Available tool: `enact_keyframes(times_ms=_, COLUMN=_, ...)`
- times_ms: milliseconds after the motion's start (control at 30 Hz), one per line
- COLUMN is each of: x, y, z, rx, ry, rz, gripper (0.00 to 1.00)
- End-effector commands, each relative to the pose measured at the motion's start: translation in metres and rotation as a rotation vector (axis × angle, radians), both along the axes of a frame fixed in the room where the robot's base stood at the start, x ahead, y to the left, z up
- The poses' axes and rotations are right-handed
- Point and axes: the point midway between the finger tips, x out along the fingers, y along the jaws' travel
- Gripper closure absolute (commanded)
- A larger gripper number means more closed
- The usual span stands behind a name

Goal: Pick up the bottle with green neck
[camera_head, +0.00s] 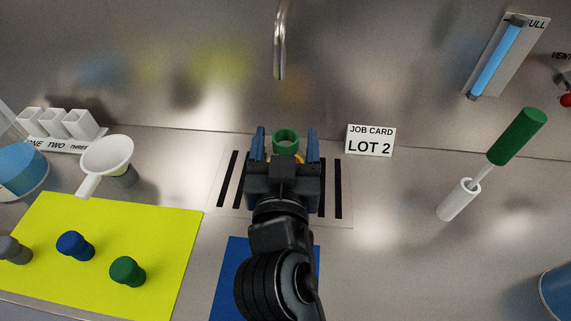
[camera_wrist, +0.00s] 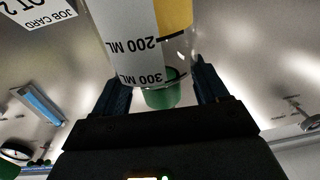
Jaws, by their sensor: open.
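The bottle with the green neck (camera_head: 286,138) stands at the back middle of the work surface, mostly hidden behind my gripper in the head view. In the wrist view the clear bottle (camera_wrist: 145,45) shows 200 ML and 300 ML marks, a yellow area and the green neck (camera_wrist: 162,97). My gripper (camera_head: 285,147) is open, with its two blue-grey fingers on either side of the neck area. In the wrist view the fingers (camera_wrist: 160,88) also lie either side of the bottle's neck end. I cannot tell whether they touch it.
A job card (camera_head: 370,141) stands just right of the bottle. A yellow mat (camera_head: 100,225) with several stoppers lies left, below a white funnel (camera_head: 107,155). A green-handled brush (camera_head: 517,137) stands in a white holder at right. A metal spout (camera_head: 280,45) hangs above.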

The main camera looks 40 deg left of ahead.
Motion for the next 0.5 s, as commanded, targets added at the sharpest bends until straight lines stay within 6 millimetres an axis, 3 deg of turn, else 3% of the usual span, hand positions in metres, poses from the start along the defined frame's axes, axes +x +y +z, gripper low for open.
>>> enact_keyframes(times_ms=100, x=-0.0004, y=0.0000, z=-0.0003, rx=0.000, ry=0.000, rz=0.000, gripper=0.29)
enact_keyframes(times_ms=500, x=-0.0005, y=-0.0001, z=-0.0008, rx=-0.001, ry=0.002, rz=0.000, gripper=0.67)
